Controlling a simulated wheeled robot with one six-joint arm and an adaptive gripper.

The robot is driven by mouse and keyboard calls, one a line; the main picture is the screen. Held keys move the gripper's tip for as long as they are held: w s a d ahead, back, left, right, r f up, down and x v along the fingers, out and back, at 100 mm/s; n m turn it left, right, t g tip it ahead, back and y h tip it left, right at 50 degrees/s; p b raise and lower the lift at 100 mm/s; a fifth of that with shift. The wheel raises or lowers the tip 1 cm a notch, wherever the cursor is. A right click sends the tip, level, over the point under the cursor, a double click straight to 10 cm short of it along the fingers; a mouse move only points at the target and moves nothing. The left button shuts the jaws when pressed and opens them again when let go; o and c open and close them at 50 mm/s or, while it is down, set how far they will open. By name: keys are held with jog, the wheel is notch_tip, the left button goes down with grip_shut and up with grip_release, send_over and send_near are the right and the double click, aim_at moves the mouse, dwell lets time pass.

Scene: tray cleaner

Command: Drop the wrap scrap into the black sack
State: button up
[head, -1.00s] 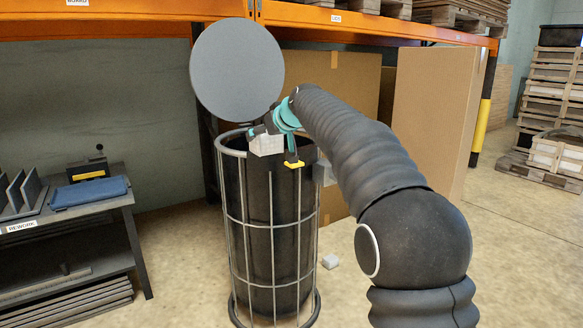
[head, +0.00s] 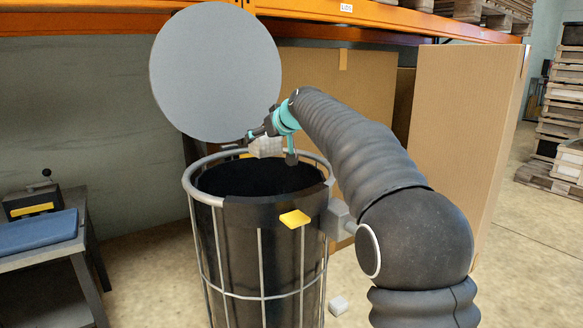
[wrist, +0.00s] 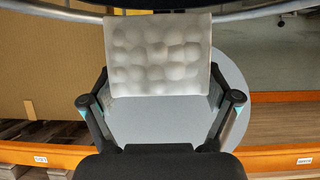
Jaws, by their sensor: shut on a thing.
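The wrap scrap (head: 264,147) is a pale, bubbled block; it fills the upper middle of the wrist view (wrist: 158,55). My gripper (head: 271,146) is shut on it, with one finger on each side in the wrist view. The black sack (head: 248,215) hangs open inside a round wire stand (head: 262,270). In the head view the scrap and gripper appear above the sack's mouth, near the far rim. Their exact height over it is hard to tell. The sack's bottom is hidden in the dark.
A round grey lid (head: 215,72) stands raised behind the sack. A yellow tab (head: 295,218) sits at the near rim. A small pale block (head: 338,305) lies on the floor. Cardboard panels (head: 465,140) stand at the right and a bench (head: 50,250) at the left.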

aim_at(266, 155)
notch_tip(266, 155, down, 4)
jog(key=shift+s+a+r+b, duration=0.1)
jog(key=shift+b, duration=0.4)
jog(key=shift+f+b, duration=0.65)
jog(key=shift+f, duration=0.2)
jog(key=o, duration=0.7)
jog(key=v, duration=1.2)
jog(key=shift+s, duration=0.1)
